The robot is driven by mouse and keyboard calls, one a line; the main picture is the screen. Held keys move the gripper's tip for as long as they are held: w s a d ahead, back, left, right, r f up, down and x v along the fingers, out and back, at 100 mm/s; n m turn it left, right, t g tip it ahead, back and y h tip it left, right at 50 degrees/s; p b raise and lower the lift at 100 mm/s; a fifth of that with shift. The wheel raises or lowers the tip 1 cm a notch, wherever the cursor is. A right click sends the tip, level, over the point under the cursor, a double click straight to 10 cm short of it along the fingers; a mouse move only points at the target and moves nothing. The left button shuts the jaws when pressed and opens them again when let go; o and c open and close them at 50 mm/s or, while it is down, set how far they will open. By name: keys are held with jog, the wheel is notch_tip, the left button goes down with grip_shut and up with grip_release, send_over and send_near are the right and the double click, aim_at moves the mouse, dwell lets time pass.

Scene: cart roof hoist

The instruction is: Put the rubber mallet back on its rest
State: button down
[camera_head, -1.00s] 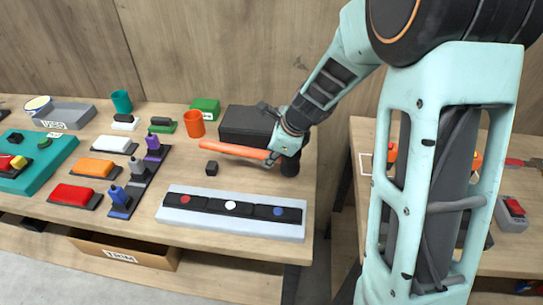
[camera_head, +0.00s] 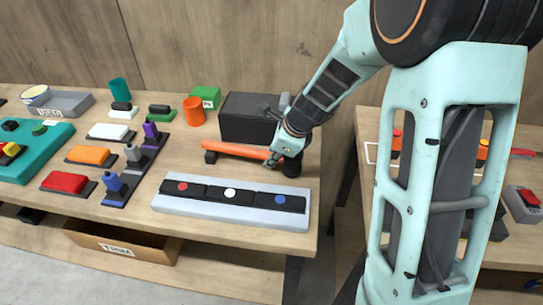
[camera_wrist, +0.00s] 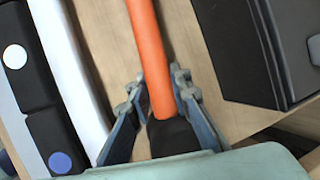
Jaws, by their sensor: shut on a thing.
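The mallet's long orange handle (camera_head: 232,151) lies roughly level over the bench in the head view, its free end at the left. My gripper (camera_head: 275,158) is shut on the mallet near its right end. In the wrist view the handle (camera_wrist: 150,50) runs up between my gripper's fingers (camera_wrist: 158,103), with a black part (camera_wrist: 172,137) close to the palm. A small black block (camera_head: 210,157), perhaps part of the rest, is just below the handle's left end; I cannot tell if they touch. A dark rounded piece (camera_head: 292,166) shows right of my gripper, perhaps the mallet head.
A black box (camera_head: 245,122) stands behind the handle. A grey strip with black pads (camera_head: 230,207) lies in front. An orange cup (camera_head: 193,112) and green box (camera_head: 205,98) are behind left. A second table (camera_head: 515,175) is right.

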jog(key=shift+f+b, duration=0.35)
jog(key=shift+b, duration=0.05)
dwell(0.5)
jog(key=c, duration=1.7)
grip_release()
jog(key=shift+f, duration=0.1)
